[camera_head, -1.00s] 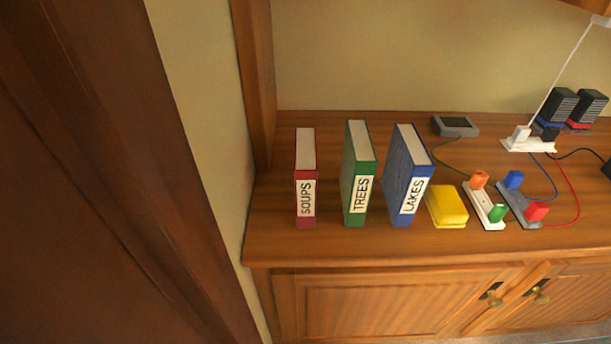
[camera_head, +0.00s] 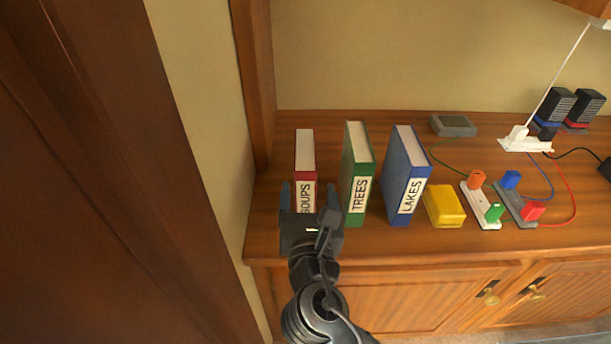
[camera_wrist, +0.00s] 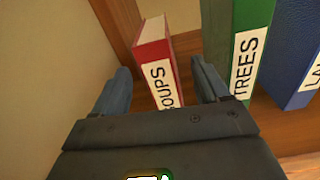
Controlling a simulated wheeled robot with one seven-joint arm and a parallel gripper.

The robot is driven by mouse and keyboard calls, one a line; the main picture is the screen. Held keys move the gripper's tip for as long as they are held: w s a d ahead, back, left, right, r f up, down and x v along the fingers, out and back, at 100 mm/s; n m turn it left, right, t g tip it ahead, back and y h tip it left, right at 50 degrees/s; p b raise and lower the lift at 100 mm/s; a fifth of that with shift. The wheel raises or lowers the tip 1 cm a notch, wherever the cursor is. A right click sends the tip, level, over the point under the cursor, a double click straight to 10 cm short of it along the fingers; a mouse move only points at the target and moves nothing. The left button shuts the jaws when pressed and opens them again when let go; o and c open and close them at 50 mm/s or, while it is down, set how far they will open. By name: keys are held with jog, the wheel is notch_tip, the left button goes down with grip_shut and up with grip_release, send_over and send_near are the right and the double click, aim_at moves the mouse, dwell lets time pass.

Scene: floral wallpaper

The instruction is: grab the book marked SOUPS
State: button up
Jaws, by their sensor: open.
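The red SOUPS book (camera_head: 305,160) stands upright at the left end of the row on the wooden cabinet top. My gripper (camera_head: 310,192) is open in front of its spine and hides the spine's lower part. In the wrist view, the SOUPS book (camera_wrist: 157,62) stands ahead, between the lines of the two open fingers of my gripper (camera_wrist: 163,88), closer to the right finger. Whether the fingertips reach past the spine is hard to tell. The jaws hold nothing.
The green TREES book (camera_head: 357,165) stands close to the right of SOUPS, with the blue LAKES book (camera_head: 405,175) beyond. A wooden post (camera_head: 254,80) and wall are at the left. A yellow block (camera_head: 444,206) and power strips (camera_head: 482,205) lie further right.

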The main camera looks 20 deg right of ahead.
aim_at(305, 158)
jog(key=shift+w+a+r+n, duration=0.2)
jog(key=shift+w+r+n, duration=0.1)
jog(key=shift+w+r, duration=0.45)
jog(key=x, duration=0.7)
jog(key=shift+w+d, duration=0.15)
jog(key=shift+d, duration=0.1)
grip_shut()
jog(key=shift+r, duration=0.1)
